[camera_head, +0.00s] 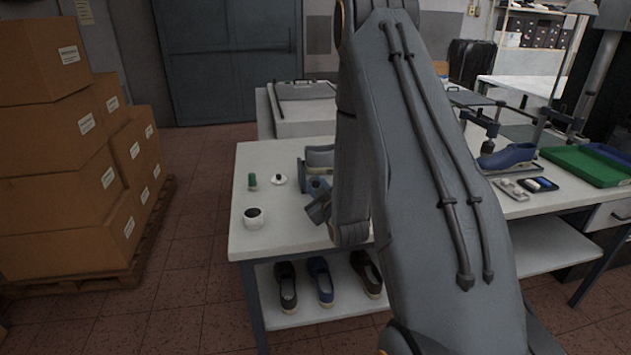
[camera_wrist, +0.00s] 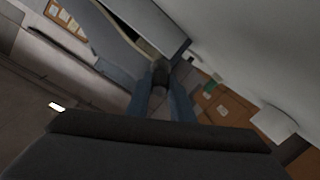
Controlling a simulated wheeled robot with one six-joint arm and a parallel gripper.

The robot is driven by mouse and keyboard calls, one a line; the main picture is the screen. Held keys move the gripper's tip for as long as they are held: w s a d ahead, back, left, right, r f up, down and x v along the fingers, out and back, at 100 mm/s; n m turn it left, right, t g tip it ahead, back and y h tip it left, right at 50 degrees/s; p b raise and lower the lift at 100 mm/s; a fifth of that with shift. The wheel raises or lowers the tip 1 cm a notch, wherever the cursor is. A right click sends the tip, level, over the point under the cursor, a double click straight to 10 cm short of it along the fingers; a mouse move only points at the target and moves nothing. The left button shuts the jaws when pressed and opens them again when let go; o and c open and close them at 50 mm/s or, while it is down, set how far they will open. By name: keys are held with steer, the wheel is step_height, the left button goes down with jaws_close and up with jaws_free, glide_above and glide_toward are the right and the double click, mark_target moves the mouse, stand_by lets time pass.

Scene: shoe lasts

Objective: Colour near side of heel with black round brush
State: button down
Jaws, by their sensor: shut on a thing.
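My gripper (camera_wrist: 162,92) shows in the wrist view with its two bluish fingers closed on a small dark round-ended thing, which looks like the black round brush (camera_wrist: 160,70). In the head view my gripper (camera_head: 318,208) is partly hidden by my arm, low over the left part of the white table. A grey-green and blue-grey form (camera_head: 320,157) stands just behind it; my arm hides much of it, and I cannot tell whether it is the shoe with the heel. Whether the brush touches anything cannot be told.
On the white table (camera_head: 262,158) stand a white cup with dark contents (camera_head: 254,217), a green object (camera_head: 252,181) and a small white dish (camera_head: 278,180). Shoes (camera_head: 320,282) lie on the shelf below. A blue shoe last (camera_head: 507,157) and a green tray (camera_head: 585,166) are at right.

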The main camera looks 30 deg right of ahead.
mark_target(316, 179)
steer(key=shift+s, duration=0.15)
steer(key=shift+a+v, duration=0.25)
steer(key=shift+v, duration=1.2)
steer(key=shift+f, duration=0.15)
steer(key=shift+d+r+b+x, duration=0.2)
steer(key=shift+b+x, duration=0.1)
steer(key=shift+x, duration=0.95)
steer(key=shift+d+r+b+x, duration=0.1)
steer(key=shift+d+b+x, duration=0.15)
steer(key=shift+x, duration=1)
steer(key=shift+d+r+b+x, duration=0.15)
steer(key=shift+b+x, duration=0.2)
steer(key=shift+x, duration=0.9)
steer(key=shift+b+x, duration=0.3)
steer(key=shift+x, duration=0.55)
steer(key=shift+s+d, duration=0.1)
steer(key=shift+d, duration=0.05)
steer(key=shift+s+d, duration=0.35)
steer(key=shift+d, duration=0.7)
steer(key=shift+s+d, duration=0.35)
steer(key=shift+d, duration=0.7)
steer(key=shift+s+d, duration=0.35)
steer(key=shift+d, duration=0.65)
